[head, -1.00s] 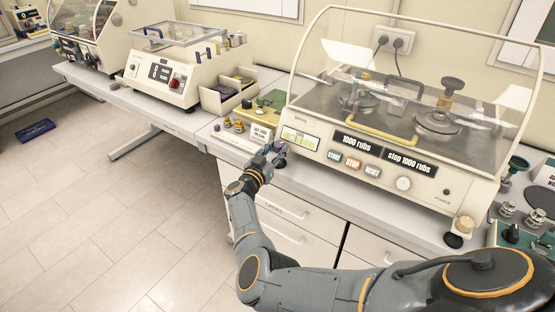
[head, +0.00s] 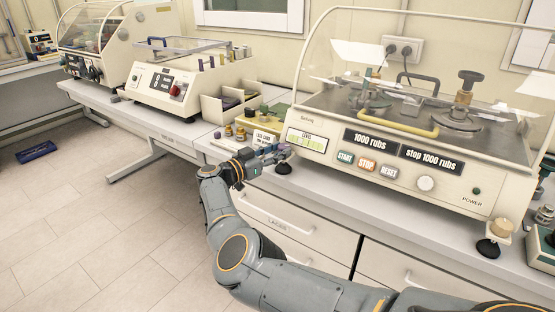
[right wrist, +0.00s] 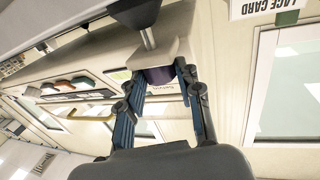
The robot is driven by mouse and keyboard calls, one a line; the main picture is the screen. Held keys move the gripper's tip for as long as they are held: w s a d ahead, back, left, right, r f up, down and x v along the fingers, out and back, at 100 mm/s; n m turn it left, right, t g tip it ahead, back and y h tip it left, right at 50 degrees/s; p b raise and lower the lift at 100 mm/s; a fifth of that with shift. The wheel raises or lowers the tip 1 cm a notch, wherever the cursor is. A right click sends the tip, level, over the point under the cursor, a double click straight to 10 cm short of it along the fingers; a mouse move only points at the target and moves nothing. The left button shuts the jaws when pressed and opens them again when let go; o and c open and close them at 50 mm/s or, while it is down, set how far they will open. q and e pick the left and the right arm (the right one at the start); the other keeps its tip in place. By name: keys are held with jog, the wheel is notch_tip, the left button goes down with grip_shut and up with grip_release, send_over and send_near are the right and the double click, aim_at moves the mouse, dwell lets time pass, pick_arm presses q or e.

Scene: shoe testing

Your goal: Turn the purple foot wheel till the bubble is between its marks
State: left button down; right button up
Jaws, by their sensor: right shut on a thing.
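The rubbing machine (head: 372,165) stands on the bench under a clear hood. The purple foot wheel (right wrist: 158,76) is under its front left corner, above a dark foot pad (right wrist: 134,13) on a thin stem. My right gripper (head: 279,154) is at that corner; in the right wrist view its two blue-grey fingers are shut around the wheel, one on each side. In the head view the fingers mostly hide the wheel. A yellow-green level window (head: 306,141) is on the machine's front left; its bubble is too small to make out. My left gripper is not in view.
A brass foot wheel (head: 502,228) with a black pad is at the machine's front right. Small brass and purple pieces and a card stand left of my gripper. A scale-like device (head: 165,90) and an open box (head: 222,108) are further left.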

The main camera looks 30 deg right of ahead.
dwell(0.4)
jog(key=o, duration=1.2)
jog(key=shift+c, duration=0.2)
notch_tip(320, 180, up, 10)
